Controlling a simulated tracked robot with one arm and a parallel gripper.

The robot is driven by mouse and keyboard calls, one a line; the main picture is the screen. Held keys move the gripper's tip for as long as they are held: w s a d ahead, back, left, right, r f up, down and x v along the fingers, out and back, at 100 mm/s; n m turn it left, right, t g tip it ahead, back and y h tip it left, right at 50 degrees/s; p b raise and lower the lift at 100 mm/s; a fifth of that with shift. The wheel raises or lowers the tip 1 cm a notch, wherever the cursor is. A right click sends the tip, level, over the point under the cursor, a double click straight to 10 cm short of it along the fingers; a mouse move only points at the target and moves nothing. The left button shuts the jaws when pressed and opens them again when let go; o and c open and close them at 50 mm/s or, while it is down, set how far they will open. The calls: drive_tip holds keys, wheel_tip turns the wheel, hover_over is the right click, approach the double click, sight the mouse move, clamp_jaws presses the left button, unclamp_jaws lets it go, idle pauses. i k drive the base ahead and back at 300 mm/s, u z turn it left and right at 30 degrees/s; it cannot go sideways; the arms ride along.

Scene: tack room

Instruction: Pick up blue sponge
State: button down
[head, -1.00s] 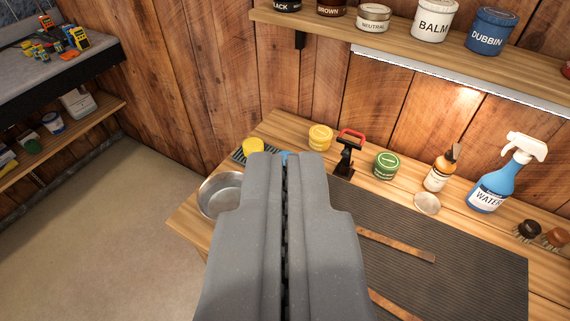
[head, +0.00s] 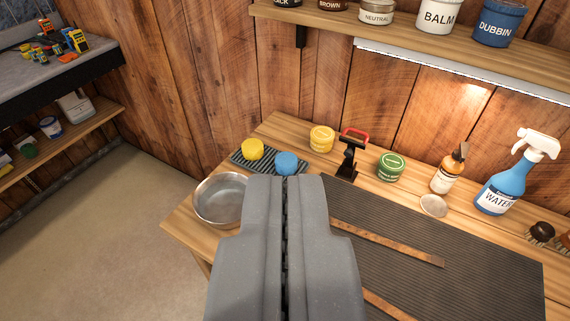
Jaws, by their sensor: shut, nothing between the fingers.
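The blue sponge (head: 286,163) is a small round piece on a dark ridged tray (head: 240,160) at the back left of the wooden bench. A yellow sponge (head: 252,149) lies to its left on the same tray. My gripper (head: 286,178) is shut and empty. Its tips appear just below the blue sponge in the picture, and I cannot tell how far above the bench they are. The gripper body hides part of the bench and of the dark mat.
A metal bowl (head: 221,199) stands at the bench's left end. Right of the sponges are a yellow tin (head: 321,139), a black stand with red handle (head: 350,158) and a green tin (head: 391,167). A dark ribbed mat (head: 470,245) holds leather straps. A shelf (head: 400,25) overhangs the back.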

sight(286, 163)
drive_tip(key=u, duration=0.4)
drive_tip(key=k, duration=0.35)
drive_tip(key=u, duration=0.75)
drive_tip(key=k, duration=0.9)
drive_tip(key=u, duration=0.45)
drive_tip(key=i, duration=1.7)
drive_tip(key=z, duration=1.2)
drive_tip(key=i, duration=0.95)
drive_tip(key=z, duration=0.95)
drive_tip(key=i, duration=0.45)
drive_tip(key=z, duration=0.35)
drive_tip(key=k, duration=0.9)
drive_tip(key=z, duration=0.05)
